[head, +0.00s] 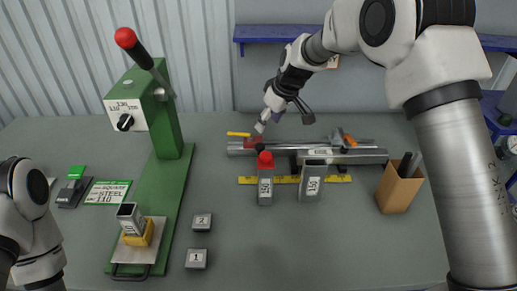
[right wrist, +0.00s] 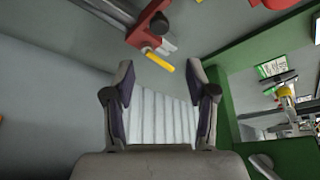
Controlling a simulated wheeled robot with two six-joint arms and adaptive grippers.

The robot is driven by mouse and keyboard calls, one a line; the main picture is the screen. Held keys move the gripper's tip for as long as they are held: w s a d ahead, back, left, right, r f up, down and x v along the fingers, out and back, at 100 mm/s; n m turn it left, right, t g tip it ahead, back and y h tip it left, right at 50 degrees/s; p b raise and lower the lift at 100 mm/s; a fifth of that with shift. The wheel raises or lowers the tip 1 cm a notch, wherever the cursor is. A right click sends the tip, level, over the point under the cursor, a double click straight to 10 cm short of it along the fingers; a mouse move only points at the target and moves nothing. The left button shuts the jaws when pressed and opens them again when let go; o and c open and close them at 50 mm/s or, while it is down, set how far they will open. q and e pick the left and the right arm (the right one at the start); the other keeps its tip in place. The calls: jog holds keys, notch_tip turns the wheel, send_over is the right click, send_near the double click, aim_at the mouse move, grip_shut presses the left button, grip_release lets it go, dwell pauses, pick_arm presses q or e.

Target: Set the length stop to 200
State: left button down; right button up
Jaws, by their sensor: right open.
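The red stop block (head: 249,143) sits at the left end of the grey metal rail (head: 374,158). A yellow lever (head: 238,134) sticks out from it to the left. In the right wrist view, the red block (right wrist: 148,30) and the yellow lever (right wrist: 159,62) are just beyond my fingers. A yellow scale (head: 334,178) lies along the rail's front; its numbers are too small to read. My right gripper (head: 282,120) is open and empty above the red block; it also shows in the right wrist view (right wrist: 160,85). My left gripper is out of view.
Two grey blocks, one red-topped (head: 265,185) and one marked 150 (head: 312,186), stand before the rail. A cardboard box (head: 398,190) is at the right. A green press (head: 160,195) stands at the left.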

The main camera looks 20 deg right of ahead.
aim_at(260, 145)
jog(key=x, duration=1.1)
jog(key=shift+s+d+f, duration=0.15)
jog(key=shift+s+d, duration=0.2)
jog(key=shift+s, duration=0.1)
jog(key=shift+c, duration=0.7)
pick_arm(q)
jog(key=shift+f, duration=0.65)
pick_arm(e)
grip_shut()
